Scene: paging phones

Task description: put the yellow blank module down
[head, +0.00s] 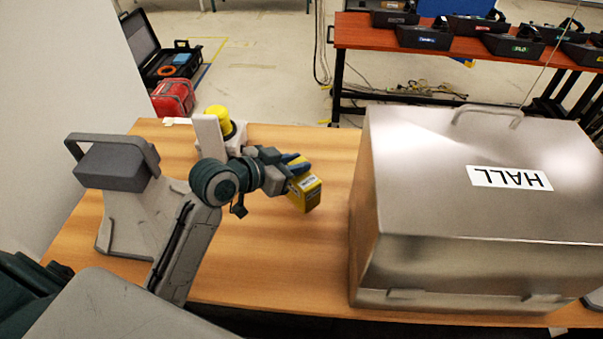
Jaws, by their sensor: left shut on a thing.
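The yellow blank module (307,195) is a small yellow box with a dark label on its top edge. It is at the fingertips of my left gripper (294,174), which is shut on it. The gripper comes in from the left over the wooden table (290,262). I cannot tell whether the module touches the tabletop or is held a little above it. Part of the module is hidden behind the fingers. My right gripper does not show.
A large metal box (460,190) labelled HALL fills the table's right side. A yellow-topped object (219,117) stands behind my left arm. A red table (375,33) with several black phones is at the back. Bare wood lies in front of the module.

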